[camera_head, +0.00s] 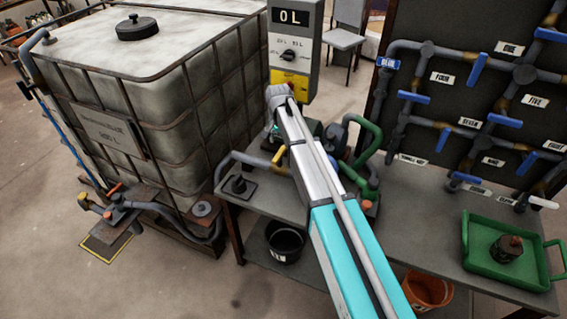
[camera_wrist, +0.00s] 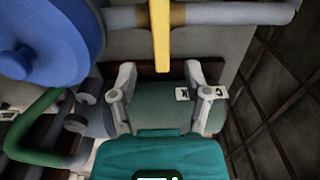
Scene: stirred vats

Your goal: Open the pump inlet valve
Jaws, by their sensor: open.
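The yellow valve lever (camera_head: 279,155) is on the grey pipe at the bench, left of my arm. In the wrist view the yellow lever (camera_wrist: 161,38) lies across the grey pipe (camera_wrist: 225,14), about square to it, with its free end toward my gripper. My gripper (camera_wrist: 161,70) is open, one finger on each side of the lever's end. I cannot tell whether the fingers are at the lever's depth; no contact shows. In the head view my arm hides most of the gripper.
A blue round housing (camera_wrist: 45,38) and a green pipe (camera_wrist: 35,125) are close on the left in the wrist view. A caged tank (camera_head: 190,95) stands left of the bench. A control box (camera_head: 294,50) reads 0 L. A green tray (camera_head: 483,262) is at right.

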